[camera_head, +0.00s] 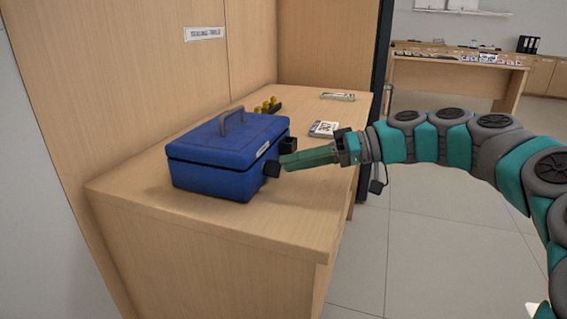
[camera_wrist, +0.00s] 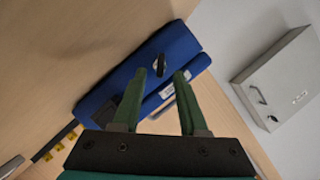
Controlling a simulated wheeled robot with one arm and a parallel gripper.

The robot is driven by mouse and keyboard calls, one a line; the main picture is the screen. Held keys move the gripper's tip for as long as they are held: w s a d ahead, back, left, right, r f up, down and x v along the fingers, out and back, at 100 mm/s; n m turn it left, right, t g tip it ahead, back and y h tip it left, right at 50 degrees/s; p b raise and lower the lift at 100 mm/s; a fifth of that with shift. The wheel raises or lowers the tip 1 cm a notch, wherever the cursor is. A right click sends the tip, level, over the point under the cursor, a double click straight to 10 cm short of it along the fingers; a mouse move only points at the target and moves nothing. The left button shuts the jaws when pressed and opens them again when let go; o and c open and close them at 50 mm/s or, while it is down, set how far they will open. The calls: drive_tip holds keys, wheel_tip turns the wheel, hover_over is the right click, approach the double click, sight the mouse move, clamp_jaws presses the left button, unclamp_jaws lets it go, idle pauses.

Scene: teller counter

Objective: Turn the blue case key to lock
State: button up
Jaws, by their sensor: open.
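The blue case (camera_head: 215,160) stands closed on the wooden counter, its grey handle (camera_head: 231,121) raised on the lid. A dark key (camera_wrist: 159,64) sits in the case's front face in the wrist view, close to a white label. In the head view, two dark blocky parts show by that face, one low (camera_head: 271,169) and one higher (camera_head: 287,145); I cannot tell which is the key. My gripper (camera_head: 284,162) is in front of this face. Its green fingers (camera_wrist: 160,73) are apart and empty, with the key showing between and beyond their tips. I cannot tell whether they touch anything.
Yellow-topped items (camera_head: 268,105) stand behind the case. A white printed card or packet (camera_head: 323,129) and another flat item (camera_head: 338,96) lie farther back. A wooden panel rises along the left. A grey metal box (camera_wrist: 280,82) is at right in the wrist view. The counter's near end is clear.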

sight(273, 169)
drive_tip(key=shift+x, duration=1.4)
drive_tip(key=shift+c, duration=0.4)
clamp_jaws()
